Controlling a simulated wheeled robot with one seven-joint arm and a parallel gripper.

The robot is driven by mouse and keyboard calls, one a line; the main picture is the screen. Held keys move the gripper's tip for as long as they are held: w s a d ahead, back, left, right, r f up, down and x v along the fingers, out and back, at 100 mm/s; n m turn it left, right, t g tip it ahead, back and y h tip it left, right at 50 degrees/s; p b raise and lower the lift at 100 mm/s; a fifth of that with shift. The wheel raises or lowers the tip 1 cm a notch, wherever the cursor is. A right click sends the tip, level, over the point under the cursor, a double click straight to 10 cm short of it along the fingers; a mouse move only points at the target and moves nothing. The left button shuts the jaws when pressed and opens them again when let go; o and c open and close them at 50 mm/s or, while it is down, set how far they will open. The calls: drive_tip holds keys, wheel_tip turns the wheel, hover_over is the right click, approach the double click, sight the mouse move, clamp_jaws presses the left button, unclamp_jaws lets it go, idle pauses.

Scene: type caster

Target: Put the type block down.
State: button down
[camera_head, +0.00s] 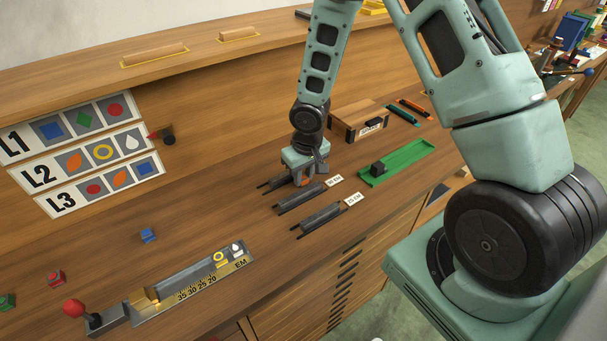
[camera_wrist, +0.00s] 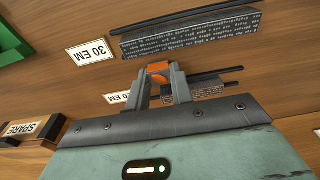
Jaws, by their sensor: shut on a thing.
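My gripper (camera_head: 306,176) is shut on an orange type block (camera_wrist: 158,68). The block sits between the two fingertips in the wrist view, and a bit of orange also shows under the fingers in the head view. The gripper is low over the bench by the farthest of the dark racks of type. Whether the block touches anything below is hidden. The composing stick (camera_head: 175,294), a metal tray with a scale reading 35 30 25 20 EM, lies at the front. A yellow ring block (camera_head: 219,258) and a white drop block (camera_head: 237,249) stand at its right end.
Racks of grey type (camera_head: 320,216) lie beside the gripper, with a 30 EM label (camera_wrist: 90,52). A green tray (camera_head: 407,160) holds a dark block (camera_head: 378,169). A wooden box (camera_head: 358,121) stands behind. Loose blue (camera_head: 148,235), red (camera_head: 56,279) and green (camera_head: 7,301) blocks lie left.

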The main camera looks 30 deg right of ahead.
drive_tip(key=shift+f, duration=0.2)
drive_tip(key=c, duration=1.2)
unclamp_jaws()
drive_tip(key=shift+c, duration=0.2)
drive_tip(key=shift+r, duration=0.15)
